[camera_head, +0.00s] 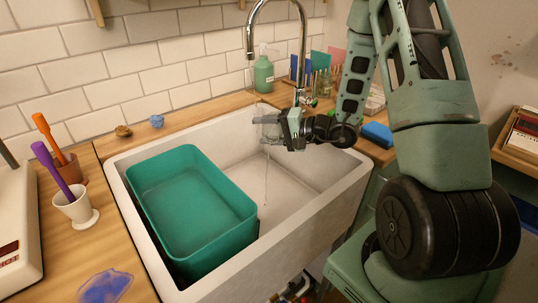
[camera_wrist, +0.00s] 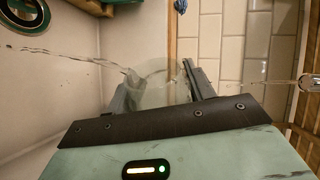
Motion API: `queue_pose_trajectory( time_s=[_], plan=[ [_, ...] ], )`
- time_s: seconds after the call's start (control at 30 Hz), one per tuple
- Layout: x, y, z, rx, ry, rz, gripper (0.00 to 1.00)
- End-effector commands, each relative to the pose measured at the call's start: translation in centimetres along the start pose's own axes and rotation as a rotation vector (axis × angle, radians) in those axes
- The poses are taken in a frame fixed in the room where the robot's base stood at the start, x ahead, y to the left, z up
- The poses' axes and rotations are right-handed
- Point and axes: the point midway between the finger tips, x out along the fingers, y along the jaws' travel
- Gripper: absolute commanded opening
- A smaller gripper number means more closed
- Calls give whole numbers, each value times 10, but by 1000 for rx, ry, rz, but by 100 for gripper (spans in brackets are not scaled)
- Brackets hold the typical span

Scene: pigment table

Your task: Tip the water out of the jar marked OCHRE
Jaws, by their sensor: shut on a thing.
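My gripper (camera_head: 282,131) is shut on a clear glass jar (camera_head: 266,124), above the right part of the white sink (camera_head: 290,187). The jar also shows between the fingers in the wrist view (camera_wrist: 156,82). No OCHRE marking is readable on it. A thin stream of water (camera_head: 266,178) falls from the jar into the basin; in the wrist view the stream (camera_wrist: 62,55) runs off to the left. The tap (camera_head: 250,50) is above the jar, and a thin line of water runs from it towards the jar. I cannot tell the jar's exact tilt or how much water it holds.
A green tub (camera_head: 190,200) fills the left part of the sink. A soap bottle (camera_head: 263,75) and small jars stand behind the sink. A blue sponge (camera_head: 377,133) lies to the right. The basin floor below the jar is clear.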

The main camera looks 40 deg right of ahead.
Motion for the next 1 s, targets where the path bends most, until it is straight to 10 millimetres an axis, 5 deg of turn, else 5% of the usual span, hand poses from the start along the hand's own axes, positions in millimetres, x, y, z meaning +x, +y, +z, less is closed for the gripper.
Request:
queue_pose_trajectory(
  time_s=[1.0],
  plan=[
    [1,3,8,-261,59,-5,28]
  ],
)
